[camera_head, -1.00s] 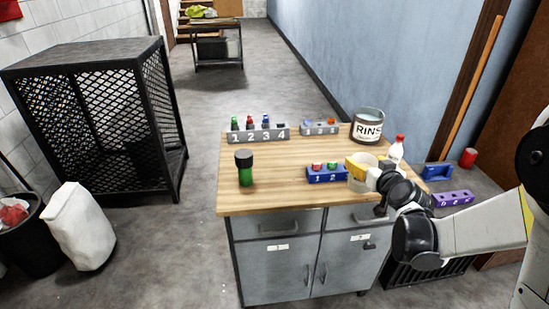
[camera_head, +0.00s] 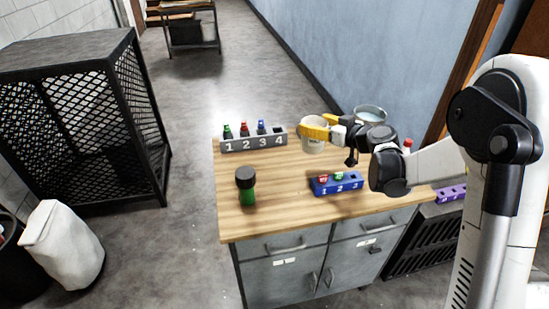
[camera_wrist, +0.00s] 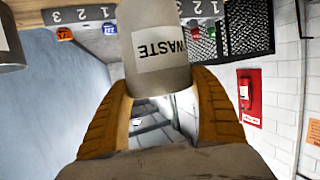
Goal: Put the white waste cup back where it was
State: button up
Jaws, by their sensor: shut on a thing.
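The white waste cup (camera_head: 312,140) is held by my gripper (camera_head: 318,128) over the back right part of the wooden cabinet top. In the wrist view the cup (camera_wrist: 155,70) shows its "WASTE" label, with the yellow fingers of my gripper (camera_wrist: 165,95) on both sides of it. My gripper is shut on the cup. I cannot tell from these views whether the cup's base touches the top. The rinse container (camera_head: 370,115) stands to the right of the cup, partly hidden by my arm.
A grey numbered rack (camera_head: 253,143) with coloured bottles stands at the back left. A blue rack (camera_head: 337,185) stands at the front right. A dark-capped green bottle (camera_head: 246,187) stands at the left. The middle of the wooden top (camera_head: 285,185) is clear.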

jog(key=shift+s+a+f+b, duration=0.15)
jog(key=shift+a+f+b, duration=2.8)
jog(key=shift+a+f, duration=2.3)
jog(key=shift+f, duration=0.1)
jog(key=o, duration=1.4)
jog(key=shift+o, duration=0.2)
